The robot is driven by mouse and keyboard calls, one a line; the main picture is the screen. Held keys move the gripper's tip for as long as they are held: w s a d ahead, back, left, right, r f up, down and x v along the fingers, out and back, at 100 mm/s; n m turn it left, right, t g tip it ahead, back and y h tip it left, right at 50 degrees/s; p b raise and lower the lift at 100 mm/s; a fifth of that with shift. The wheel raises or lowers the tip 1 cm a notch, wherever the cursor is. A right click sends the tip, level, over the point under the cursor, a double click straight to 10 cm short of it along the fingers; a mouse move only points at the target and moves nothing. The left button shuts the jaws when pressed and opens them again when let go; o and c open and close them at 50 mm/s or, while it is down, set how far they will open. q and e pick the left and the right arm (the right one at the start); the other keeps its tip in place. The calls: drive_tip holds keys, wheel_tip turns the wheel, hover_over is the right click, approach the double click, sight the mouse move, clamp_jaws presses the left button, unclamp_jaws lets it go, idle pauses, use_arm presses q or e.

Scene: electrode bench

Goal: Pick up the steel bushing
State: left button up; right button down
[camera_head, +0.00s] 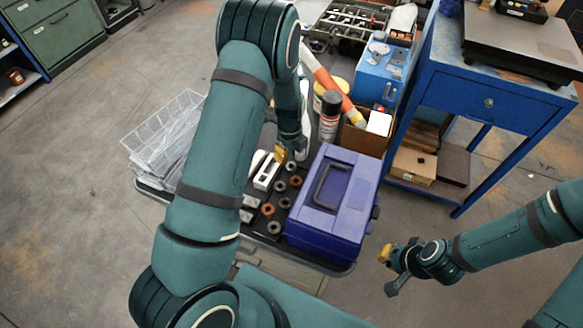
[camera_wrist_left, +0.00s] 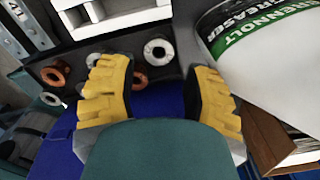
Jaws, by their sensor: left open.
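Several ring-shaped bushings stand on a dark tray. In the left wrist view, a pale steel bushing (camera_wrist_left: 158,51) lies ahead of and between the fingertips; a copper-coloured one (camera_wrist_left: 141,81) is just below it. Another steel bushing (camera_wrist_left: 50,99) and a copper-coloured one (camera_wrist_left: 55,76) are at the left. In the head view, a steel bushing (camera_head: 274,227) is at the near end of the group. My left gripper (camera_head: 286,151), also in the wrist view (camera_wrist_left: 158,70), is open and empty above the tray's far part.
A purple toolbox (camera_head: 335,190) stands right beside the bushings. A white degreaser bottle (camera_wrist_left: 270,60) is close to my left gripper's right finger. A spray can (camera_head: 329,118), blue box (camera_head: 383,75) and clear wire-like bin (camera_head: 165,135) surround the area. A blue table (camera_head: 490,100) is at right.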

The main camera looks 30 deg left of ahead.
sight(290, 165)
use_arm(q)
drive_tip(key=shift+f, duration=3.35)
clamp_jaws()
